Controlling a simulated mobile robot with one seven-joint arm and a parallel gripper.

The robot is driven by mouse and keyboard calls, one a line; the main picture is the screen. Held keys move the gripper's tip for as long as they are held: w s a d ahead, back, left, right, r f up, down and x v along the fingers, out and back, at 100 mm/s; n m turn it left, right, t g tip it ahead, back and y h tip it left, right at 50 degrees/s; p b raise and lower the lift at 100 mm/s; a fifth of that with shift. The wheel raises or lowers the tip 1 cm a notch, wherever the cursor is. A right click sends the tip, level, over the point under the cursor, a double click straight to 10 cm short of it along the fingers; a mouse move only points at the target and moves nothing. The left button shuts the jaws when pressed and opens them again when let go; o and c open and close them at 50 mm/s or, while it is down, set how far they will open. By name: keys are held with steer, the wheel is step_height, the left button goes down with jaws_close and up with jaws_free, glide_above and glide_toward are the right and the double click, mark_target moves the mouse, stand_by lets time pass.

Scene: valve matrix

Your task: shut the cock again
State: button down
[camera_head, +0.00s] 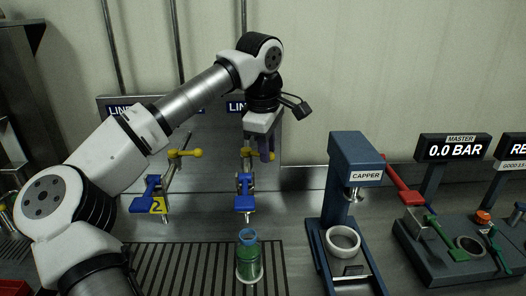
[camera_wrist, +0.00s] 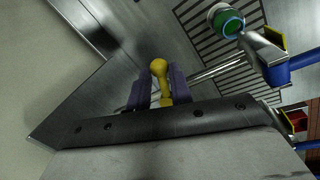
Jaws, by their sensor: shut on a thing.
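Two blue cocks with yellow levers stand out from the back panel under the line signs. The right cock (camera_head: 244,185) has its yellow lever (camera_head: 246,153) at my gripper (camera_head: 263,148). In the wrist view, my gripper (camera_wrist: 160,88) has its purple fingers shut on the yellow lever's round knob (camera_wrist: 158,66). The left cock (camera_head: 152,192), by a yellow tag marked 2, has its lever (camera_head: 186,153) pointing right. A green bottle (camera_head: 249,262) stands upright on the drain grate below the right cock; it also shows in the wrist view (camera_wrist: 228,21). I cannot tell whether liquid is flowing.
A blue capper (camera_head: 352,160) with a white ring (camera_head: 342,241) stands right of the bottle. Further right is the master gauge (camera_head: 454,149), reading 0.0 BAR, above a fixture with a red lever (camera_head: 402,186). The grate (camera_head: 180,268) left of the bottle is clear.

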steer(key=shift+w+d+r+n+y, duration=0.15)
steer(key=shift+w+n, duration=0.25)
steer(key=shift+n, duration=0.4)
steer(key=shift+w+d+f+n+y, duration=0.1)
steer(key=shift+w+n, duration=0.25)
steer(key=shift+n, duration=0.45)
steer(key=shift+w+d+r+n+y, duration=0.15)
steer(key=shift+w+n, duration=0.25)
steer(key=shift+n, duration=0.4)
steer(key=shift+f, duration=0.1)
steer(key=c, duration=1.5)
jaws_free()
step_height(320, 180, up, 14)
steer(key=f+b, duration=0.1)
glide_above(271, 154)
steer(key=shift+a+r, duration=0.1)
steer(key=shift+r, duration=0.15)
